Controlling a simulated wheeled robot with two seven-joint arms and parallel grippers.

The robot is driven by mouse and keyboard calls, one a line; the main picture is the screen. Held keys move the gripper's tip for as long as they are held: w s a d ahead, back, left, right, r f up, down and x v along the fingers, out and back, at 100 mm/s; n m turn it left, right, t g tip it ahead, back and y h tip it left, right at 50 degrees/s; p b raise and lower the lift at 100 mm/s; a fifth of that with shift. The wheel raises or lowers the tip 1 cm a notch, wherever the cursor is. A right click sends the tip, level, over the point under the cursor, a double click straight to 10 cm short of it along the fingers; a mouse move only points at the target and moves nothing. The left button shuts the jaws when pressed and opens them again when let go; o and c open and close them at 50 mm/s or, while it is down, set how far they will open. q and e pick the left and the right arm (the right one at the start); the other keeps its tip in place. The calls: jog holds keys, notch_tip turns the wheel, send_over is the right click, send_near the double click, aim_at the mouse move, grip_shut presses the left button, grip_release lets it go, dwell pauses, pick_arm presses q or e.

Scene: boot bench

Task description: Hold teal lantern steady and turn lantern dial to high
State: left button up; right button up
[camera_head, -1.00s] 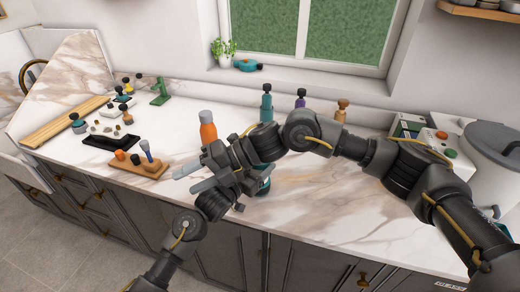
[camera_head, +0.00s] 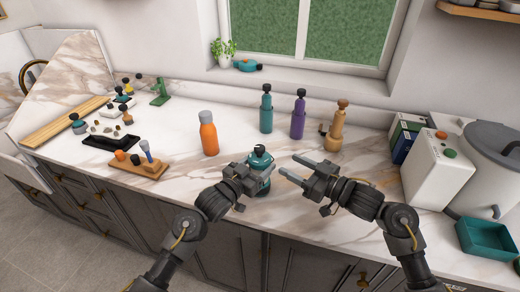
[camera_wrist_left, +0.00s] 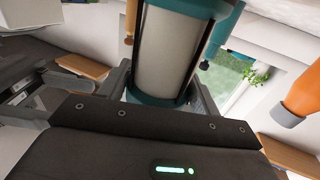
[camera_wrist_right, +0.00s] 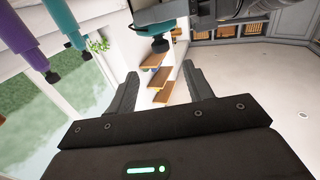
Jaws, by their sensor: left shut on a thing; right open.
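The teal lantern (camera_head: 259,160) stands near the counter's front edge, with a dark cap on top. My left gripper (camera_head: 257,174) is shut on it from the front left. In the left wrist view the lantern (camera_wrist_left: 163,50) shows a pale cylinder and teal frame between the fingers. My right gripper (camera_head: 286,163) is open and empty, just right of the lantern and apart from it. In the right wrist view the lantern (camera_wrist_right: 158,13) lies beyond the open fingers, with a dark knob-like part (camera_wrist_right: 160,45). I cannot read a dial setting.
An orange bottle (camera_head: 208,133) stands left of the lantern. Teal (camera_head: 266,110), purple (camera_head: 298,117) and tan (camera_head: 336,128) bottles stand behind. A white box (camera_head: 437,170) and teal tray (camera_head: 487,238) are at the right. The counter right of my right gripper is clear.

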aim_at(264, 152)
jog(key=x, duration=1.2)
jog(key=shift+w, duration=0.1)
jog(key=c, duration=1)
